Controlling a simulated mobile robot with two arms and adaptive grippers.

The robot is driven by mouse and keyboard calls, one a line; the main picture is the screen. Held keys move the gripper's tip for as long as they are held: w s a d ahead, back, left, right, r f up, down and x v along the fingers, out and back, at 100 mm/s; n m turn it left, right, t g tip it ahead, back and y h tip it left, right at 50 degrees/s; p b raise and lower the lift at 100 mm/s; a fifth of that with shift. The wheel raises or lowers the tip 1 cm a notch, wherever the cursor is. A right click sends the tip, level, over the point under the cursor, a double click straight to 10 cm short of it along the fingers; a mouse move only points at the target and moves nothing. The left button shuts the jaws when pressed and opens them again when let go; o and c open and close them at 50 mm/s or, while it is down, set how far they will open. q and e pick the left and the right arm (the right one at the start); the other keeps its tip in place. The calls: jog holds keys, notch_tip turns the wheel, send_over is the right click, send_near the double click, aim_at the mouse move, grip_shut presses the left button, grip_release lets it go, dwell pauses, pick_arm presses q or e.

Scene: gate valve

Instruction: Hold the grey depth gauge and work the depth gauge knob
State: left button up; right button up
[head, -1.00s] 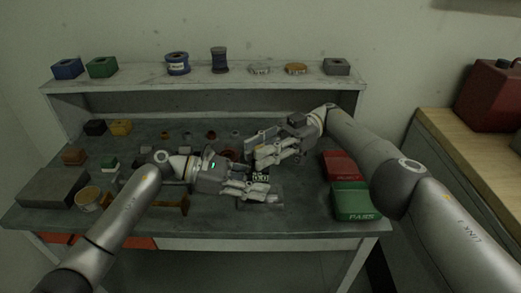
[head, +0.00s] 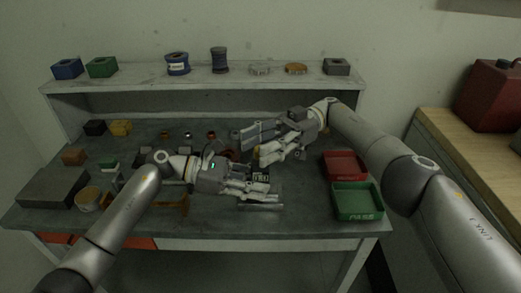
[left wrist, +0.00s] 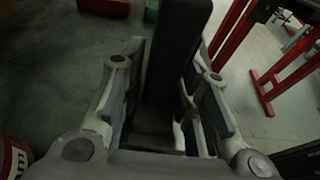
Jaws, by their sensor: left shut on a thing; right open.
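The grey depth gauge shows in the left wrist view as a dark grey bar (left wrist: 175,60) between the two fingers. My left gripper (head: 266,193) is shut on it, low over the front middle of the bench. In the head view, the fingers hide much of the gauge; a small dark part with pale marks (head: 260,177) shows just above them. My right gripper (head: 254,146) is open and empty, above and behind my left one. I cannot make out the depth gauge knob, or whether the right fingers touch anything.
A red tray (head: 345,153) and a green tray (head: 372,215) stand on the bench's right side. A grey block (head: 50,188) and a round tan container (head: 88,201) are at the left. Several small parts lie behind my left arm. A raised shelf (head: 205,84) holds blocks and spools.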

notch_tip(320, 180, up, 8)
jog(key=shift+r, duration=0.1)
jog(key=shift+d, duration=0.1)
dwell(0.3)
jog(key=shift+w+d+f+t+y, duration=0.15)
jog(key=shift+d+f+t+y, duration=0.15)
jog(key=shift+f, duration=0.1)
jog(key=d+f+m+t+y, duration=0.3)
jog(key=d+f+m+t, duration=0.4)
jog(key=d+f+t, duration=0.3)
jog(key=a, duration=0.3)
jog(key=a+r, duration=0.1)
jog(key=a, duration=0.7)
jog(key=shift+r, duration=0.2)
jog(key=shift+d, duration=0.1)
